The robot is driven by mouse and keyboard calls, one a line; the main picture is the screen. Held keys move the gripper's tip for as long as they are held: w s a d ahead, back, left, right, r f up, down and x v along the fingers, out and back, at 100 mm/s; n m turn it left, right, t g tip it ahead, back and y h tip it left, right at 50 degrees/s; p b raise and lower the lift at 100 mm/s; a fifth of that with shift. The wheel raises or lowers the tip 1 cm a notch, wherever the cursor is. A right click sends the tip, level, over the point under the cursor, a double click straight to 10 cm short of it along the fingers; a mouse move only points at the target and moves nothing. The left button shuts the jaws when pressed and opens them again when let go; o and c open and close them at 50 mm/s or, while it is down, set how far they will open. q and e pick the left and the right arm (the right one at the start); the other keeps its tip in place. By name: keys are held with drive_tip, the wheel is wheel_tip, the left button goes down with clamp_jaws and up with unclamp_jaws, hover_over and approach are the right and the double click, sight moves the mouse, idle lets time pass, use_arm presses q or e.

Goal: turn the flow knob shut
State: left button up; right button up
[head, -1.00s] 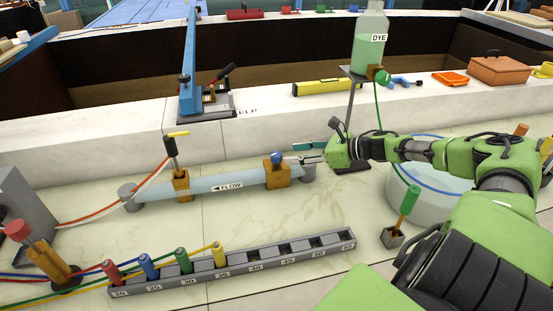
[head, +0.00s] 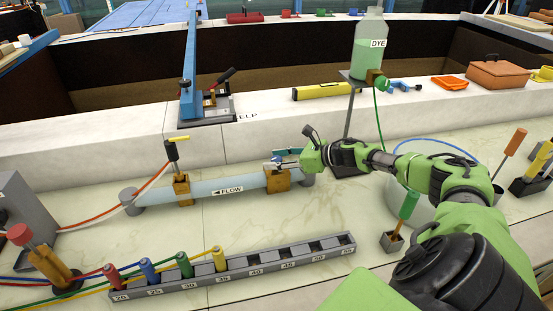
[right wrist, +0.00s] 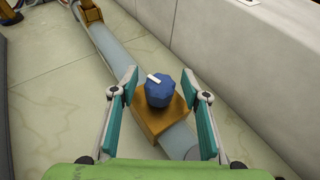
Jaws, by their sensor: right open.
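The flow knob is a blue faceted knob (right wrist: 160,89) with a white pointer mark on top, seen in the right wrist view. It sits on a brass-brown block (right wrist: 158,120) on the clear flow tube (right wrist: 118,55). In the head view the block (head: 277,181) is at the right end of the tube marked FLOW (head: 215,188), and my gripper partly hides the knob. My right gripper (right wrist: 163,85) is open, its teal-padded fingers on either side of the knob with gaps to both. In the head view it (head: 283,160) comes from the right. My left gripper is not in view.
A grey rack (head: 240,272) with colored plugs stands in front. A second brown valve (head: 180,185) with a yellow lever is on the tube's left. A dye bottle (head: 368,50) stands behind right; a white wall ledge (head: 270,130) runs behind the tube.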

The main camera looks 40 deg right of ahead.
drive_tip(key=c, duration=1.1)
